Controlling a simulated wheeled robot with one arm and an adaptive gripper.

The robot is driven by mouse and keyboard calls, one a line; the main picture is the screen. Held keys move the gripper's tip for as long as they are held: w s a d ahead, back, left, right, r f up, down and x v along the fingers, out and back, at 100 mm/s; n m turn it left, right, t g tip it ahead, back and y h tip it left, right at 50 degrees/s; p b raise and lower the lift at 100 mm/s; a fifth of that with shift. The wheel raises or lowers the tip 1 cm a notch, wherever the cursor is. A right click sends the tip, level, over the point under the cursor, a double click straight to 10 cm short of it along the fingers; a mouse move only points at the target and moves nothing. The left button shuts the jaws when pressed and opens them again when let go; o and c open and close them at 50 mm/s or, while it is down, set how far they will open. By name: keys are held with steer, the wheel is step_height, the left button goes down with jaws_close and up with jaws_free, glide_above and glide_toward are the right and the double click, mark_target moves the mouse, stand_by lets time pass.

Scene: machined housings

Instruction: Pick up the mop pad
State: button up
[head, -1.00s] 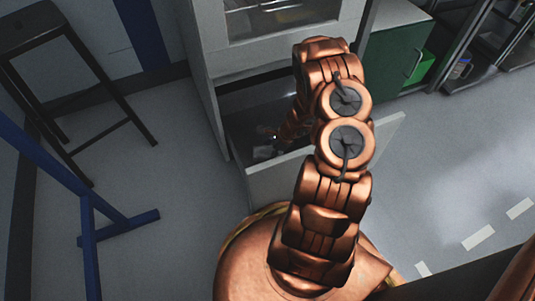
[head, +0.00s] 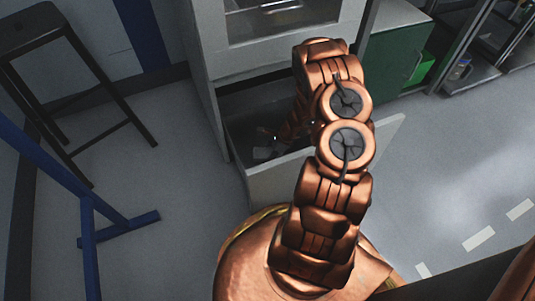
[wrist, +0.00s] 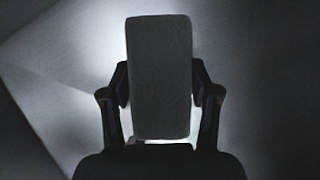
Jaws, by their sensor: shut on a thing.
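The mop pad (wrist: 158,75) is a grey, rectangular block with rounded corners. In the wrist view it stands upright in the picture between the two dark fingers of my gripper (wrist: 160,95), which are shut on its sides. In the head view my gripper (head: 275,140) is small and dark, low in the open drawer (head: 285,180) of the white cabinet. A small pale patch shows beside it there, and I cannot tell whether it is the pad. My arm hides part of the drawer.
The drawer's walls surround my gripper. The white cabinet (head: 205,70) rises behind it. A green cabinet (head: 395,58) and a shelf rack (head: 480,70) stand to the right. A black stool (head: 40,30) and a blue frame (head: 90,215) are at left. The floor at right is clear.

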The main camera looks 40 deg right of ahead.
mark_target(268, 152)
steer(key=shift+r, duration=0.2)
steer(key=shift+r+p, duration=1.75)
steer(key=shift+r, duration=3.3)
